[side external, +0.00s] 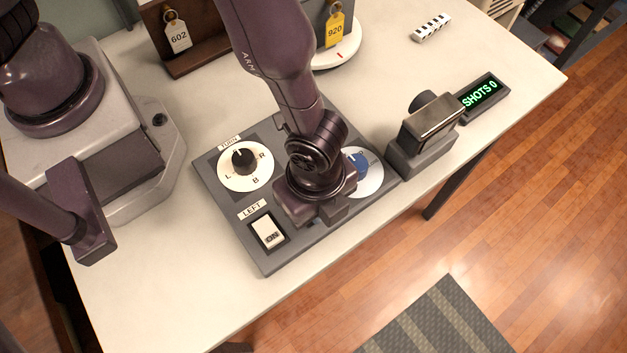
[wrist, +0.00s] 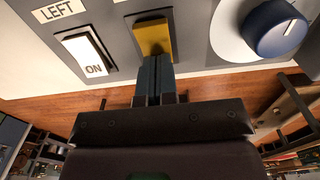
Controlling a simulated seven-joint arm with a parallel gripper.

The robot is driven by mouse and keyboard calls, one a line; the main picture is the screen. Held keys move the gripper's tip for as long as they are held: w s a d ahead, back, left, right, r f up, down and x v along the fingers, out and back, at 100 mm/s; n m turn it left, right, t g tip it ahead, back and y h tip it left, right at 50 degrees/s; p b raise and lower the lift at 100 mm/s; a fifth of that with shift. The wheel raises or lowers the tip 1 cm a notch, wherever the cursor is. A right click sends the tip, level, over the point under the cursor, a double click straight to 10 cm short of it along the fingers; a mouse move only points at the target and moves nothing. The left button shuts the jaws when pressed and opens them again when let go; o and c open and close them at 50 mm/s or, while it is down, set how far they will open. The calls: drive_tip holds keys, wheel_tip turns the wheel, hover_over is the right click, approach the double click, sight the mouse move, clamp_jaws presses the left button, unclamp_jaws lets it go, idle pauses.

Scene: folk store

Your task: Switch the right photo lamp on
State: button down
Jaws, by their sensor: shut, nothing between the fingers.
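The dark control panel (side external: 228,213) lies on the table. Its white rocker switch (side external: 268,232), labelled LEFT, shows ON; this white switch (wrist: 86,55) is also left in the wrist view. Beside it is a yellow rocker switch (wrist: 153,35); its label is out of view and I see no word on it. My gripper (wrist: 155,62) is shut and empty, its fingertips over the near end of the yellow switch; I cannot tell whether they touch. In the side view my gripper (side external: 324,214) hides the yellow switch. No lamp is clearly recognisable.
A black knob (side external: 244,161) on a white dial sits at the panel's back left. A blue knob (wrist: 276,28) is right of the yellow switch. A camera-like device (side external: 430,122) and a SHOTS 0 display (side external: 481,95) stand to the right. The table front is bare.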

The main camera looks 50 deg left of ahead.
drive_tip(key=shift+d+f, duration=0.2)
drive_tip(key=shift+f, duration=0.25)
drive_tip(key=shift+a+r, duration=0.25)
drive_tip(key=shift+a, duration=0.8)
wheel_tip(320, 180, up, 15)
drive_tip(key=shift+d+f+h, duration=0.2)
drive_tip(key=shift+d+h, duration=0.1)
drive_tip(key=shift+d, duration=0.05)
drive_tip(key=shift+w, duration=0.1)
drive_tip(key=shift+a+h, duration=0.4)
drive_tip(key=shift+a, duration=0.15)
